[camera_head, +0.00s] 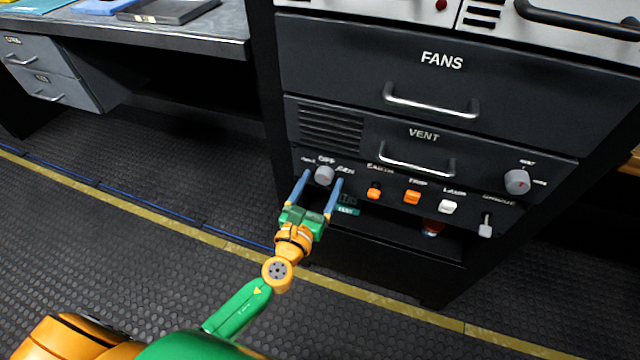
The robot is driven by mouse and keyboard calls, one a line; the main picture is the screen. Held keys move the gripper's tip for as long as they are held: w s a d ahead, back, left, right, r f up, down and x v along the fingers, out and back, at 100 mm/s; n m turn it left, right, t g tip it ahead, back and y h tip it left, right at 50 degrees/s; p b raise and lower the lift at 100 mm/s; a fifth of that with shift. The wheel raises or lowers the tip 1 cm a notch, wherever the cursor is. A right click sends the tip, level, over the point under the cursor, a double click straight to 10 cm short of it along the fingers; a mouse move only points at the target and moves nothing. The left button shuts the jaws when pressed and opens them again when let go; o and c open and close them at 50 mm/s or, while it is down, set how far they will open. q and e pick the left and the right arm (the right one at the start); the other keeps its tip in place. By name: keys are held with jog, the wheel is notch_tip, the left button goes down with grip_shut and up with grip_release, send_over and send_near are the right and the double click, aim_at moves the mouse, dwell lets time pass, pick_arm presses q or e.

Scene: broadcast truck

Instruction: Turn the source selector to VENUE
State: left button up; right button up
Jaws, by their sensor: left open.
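A grey round knob (324,174) sits at the left end of the lower control panel. "OFF" reads above it; the small labels on either side are too blurred or covered to read. A second grey knob (517,181) with a red mark sits at the panel's right end, its labels also too small to read. I cannot tell from lettering which knob is the source selector. My left gripper (322,180) is open, its blue fingers on either side of the left knob. Contact cannot be made out. My right gripper is not in view.
Two orange switches (412,197), a white switch (448,207) and a small lever (486,226) line the panel. Above are the VENT handle (416,162) and FANS drawer handle (431,102). A desk (150,32) stands left. The floor in front is clear.

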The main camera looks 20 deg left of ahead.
pick_arm(q)
jog(key=shift+c, duration=0.2)
jog(key=c, duration=1.1)
grip_shut()
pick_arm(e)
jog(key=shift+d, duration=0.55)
